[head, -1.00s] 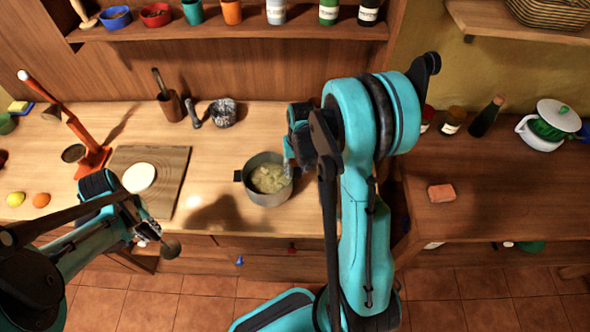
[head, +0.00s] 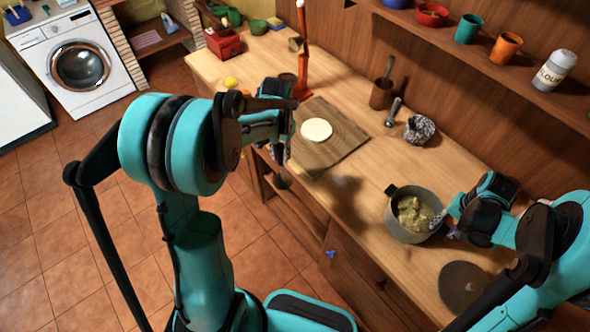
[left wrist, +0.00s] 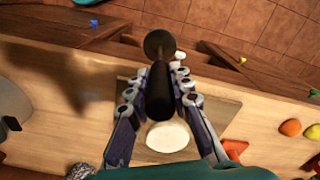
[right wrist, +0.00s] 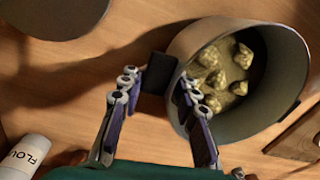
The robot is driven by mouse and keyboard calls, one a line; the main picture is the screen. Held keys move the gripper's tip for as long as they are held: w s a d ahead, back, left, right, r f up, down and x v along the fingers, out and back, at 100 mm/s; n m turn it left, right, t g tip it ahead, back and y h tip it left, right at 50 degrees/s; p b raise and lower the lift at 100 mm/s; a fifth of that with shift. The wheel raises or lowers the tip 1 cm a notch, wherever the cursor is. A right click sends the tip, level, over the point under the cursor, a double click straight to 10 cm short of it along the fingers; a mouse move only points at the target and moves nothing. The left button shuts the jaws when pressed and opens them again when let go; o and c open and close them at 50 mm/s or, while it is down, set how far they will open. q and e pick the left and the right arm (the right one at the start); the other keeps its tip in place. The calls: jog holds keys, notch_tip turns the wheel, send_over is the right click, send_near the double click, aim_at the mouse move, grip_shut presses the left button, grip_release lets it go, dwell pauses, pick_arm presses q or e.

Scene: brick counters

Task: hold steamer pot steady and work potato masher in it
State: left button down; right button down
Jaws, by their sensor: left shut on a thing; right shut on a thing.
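The grey steamer pot (head: 402,231) stands on the counter, with pale yellow potato chunks (right wrist: 225,75) inside. My right gripper (head: 458,212) is at its right side; in the right wrist view my right gripper (right wrist: 155,85) is shut on the pot's black side handle (right wrist: 158,72). My left gripper (head: 280,148) is shut on the potato masher (head: 281,183), left of the pot and by the counter's front edge. In the left wrist view the masher's dark handle (left wrist: 160,95) lies between the fingers, with its round head (left wrist: 159,43) beyond them. The masher is apart from the pot.
A wooden board (head: 345,150) with a white disc (head: 316,129) lies left of the pot. A grey round disc (head: 463,285) lies nearer on the counter. A mortar (head: 381,95), small metal tool (head: 393,112) and patterned grey item (head: 419,129) stand behind. An orange-red stand (head: 302,60) is further left.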

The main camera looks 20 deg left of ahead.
pick_arm(q)
jog(key=w+a+r+m, duration=0.1)
jog(key=w+a+r, duration=0.15)
jog(key=a, duration=0.25)
jog(key=w+d+r+m, duration=0.2)
jog(key=w+d+r, duration=0.1)
jog(key=d, duration=0.8)
jog(key=w+d+r+m, duration=0.1)
jog(key=w+d+r, duration=0.15)
jog(key=d, duration=0.85)
jog(key=s+d+r+m, duration=0.1)
jog(key=s+d+r, duration=0.2)
jog(key=d, duration=0.5)
jog(key=s+d+r+m, duration=0.2)
jog(key=d, duration=0.6)
jog(key=s+d+r+m, duration=0.1)
jog(key=s+d+r, duration=0.2)
jog(key=d, duration=0.5)
notch_tip(320, 180, down, 11)
jog(key=shift+r, duration=0.15)
jog(key=shift+d, duration=0.1)
jog(key=shift+f, duration=1.1)
jog(key=shift+r, duration=0.1)
